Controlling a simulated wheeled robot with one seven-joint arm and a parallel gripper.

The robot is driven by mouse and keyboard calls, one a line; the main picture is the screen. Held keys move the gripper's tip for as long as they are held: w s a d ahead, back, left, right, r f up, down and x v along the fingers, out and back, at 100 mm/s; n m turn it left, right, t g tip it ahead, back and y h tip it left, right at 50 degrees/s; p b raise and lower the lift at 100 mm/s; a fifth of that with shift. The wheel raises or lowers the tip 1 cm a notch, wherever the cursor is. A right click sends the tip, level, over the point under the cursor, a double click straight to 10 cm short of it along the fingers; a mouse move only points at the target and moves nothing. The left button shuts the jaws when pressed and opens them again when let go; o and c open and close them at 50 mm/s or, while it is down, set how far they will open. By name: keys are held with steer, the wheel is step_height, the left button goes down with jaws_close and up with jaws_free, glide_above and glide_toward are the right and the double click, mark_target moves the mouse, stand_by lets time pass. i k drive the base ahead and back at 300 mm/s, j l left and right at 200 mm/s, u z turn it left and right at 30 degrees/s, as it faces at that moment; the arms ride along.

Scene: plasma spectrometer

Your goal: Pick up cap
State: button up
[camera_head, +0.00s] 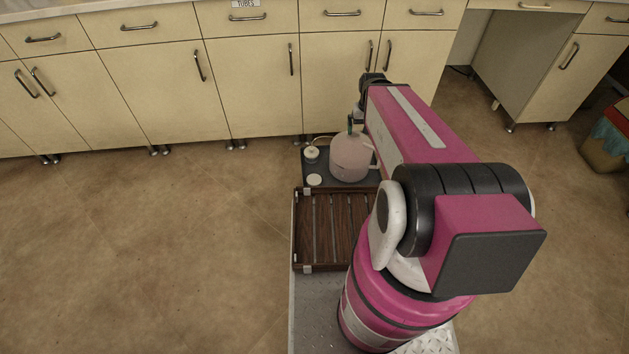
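A small white round cap-like disc (315,180) lies on the dark tray (343,184) at its front left. A second white round piece (311,153) is behind it, with a thin pale tube or cord beside it; I cannot tell which of the two is the cap. A translucent pinkish jug (349,158) with a handle stands upright on the tray to their right. My gripper (353,122) is at the far end of my magenta arm, just above the jug's top, with something green at its tip. The fingers are too small and dark to read, and the arm hides part of them.
A dark wooden slatted rack (334,226) sits in front of the tray, on my base. Beige cabinets (254,88) with metal handles line the back. A bin (606,140) with a blue liner stands at the far right. The brown floor to the left is clear.

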mark_target(313, 180)
steer(key=k, duration=0.5)
steer(key=k+u, duration=0.15)
steer(key=u, duration=1.15)
steer(key=l+u, duration=0.1)
steer(key=l, duration=0.45)
steer(key=k+l, duration=0.1)
steer(key=l, duration=0.45)
steer(key=l+u, duration=0.15)
steer(key=l, duration=0.4)
steer(key=k+l+u, duration=0.1)
steer(key=l, duration=0.45)
